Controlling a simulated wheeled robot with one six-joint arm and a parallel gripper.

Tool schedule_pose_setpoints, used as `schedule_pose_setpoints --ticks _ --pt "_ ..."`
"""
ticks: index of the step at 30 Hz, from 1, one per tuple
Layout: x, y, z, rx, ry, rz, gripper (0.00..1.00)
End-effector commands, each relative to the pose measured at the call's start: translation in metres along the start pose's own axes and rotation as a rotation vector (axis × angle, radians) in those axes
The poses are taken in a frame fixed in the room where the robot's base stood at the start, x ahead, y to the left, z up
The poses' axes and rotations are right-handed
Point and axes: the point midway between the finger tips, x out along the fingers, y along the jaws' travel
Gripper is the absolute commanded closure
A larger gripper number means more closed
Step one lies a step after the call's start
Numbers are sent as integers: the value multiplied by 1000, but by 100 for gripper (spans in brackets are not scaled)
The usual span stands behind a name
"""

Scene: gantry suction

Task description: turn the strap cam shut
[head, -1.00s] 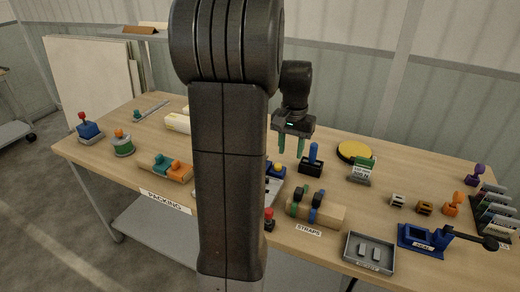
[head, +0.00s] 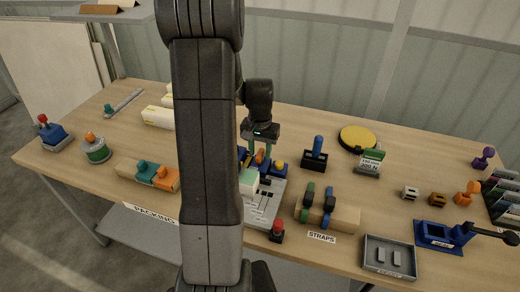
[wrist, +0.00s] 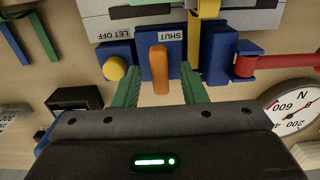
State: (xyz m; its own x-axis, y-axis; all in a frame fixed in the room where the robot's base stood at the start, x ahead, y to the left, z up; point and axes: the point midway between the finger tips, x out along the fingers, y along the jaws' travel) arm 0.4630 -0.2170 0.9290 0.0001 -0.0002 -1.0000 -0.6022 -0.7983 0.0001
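The strap cam's orange lever (wrist: 160,70) stands upright on a blue block (wrist: 178,56) in the wrist view. Labels reading LET OFF (wrist: 115,35) and SHUT (wrist: 170,35) sit above it, and the lever is below the SHUT label's left part. My gripper (wrist: 159,82) is open, with one green finger on each side of the lever. I see gaps between the fingers and the lever. In the head view the lever (head: 260,157) is small and partly hidden by my gripper (head: 257,152).
A yellow knob (wrist: 115,68) is close on the left in the wrist view, a red arm (wrist: 275,65) and a round dial (wrist: 294,106) on the right. In the head view a black holder with a blue handle (head: 316,153) and a STRAPS rack (head: 345,215) stand to the right.

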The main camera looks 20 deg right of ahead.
Motion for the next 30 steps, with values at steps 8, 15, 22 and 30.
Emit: schedule_pose_setpoints --ticks 8,15,22,30 --pt "0 0 0 0 0 0 78" --pt "0 0 0 -1 0 0 100" --pt "0 0 0 -35 0 0 100" --pt "0 0 0 -193 0 0 100"
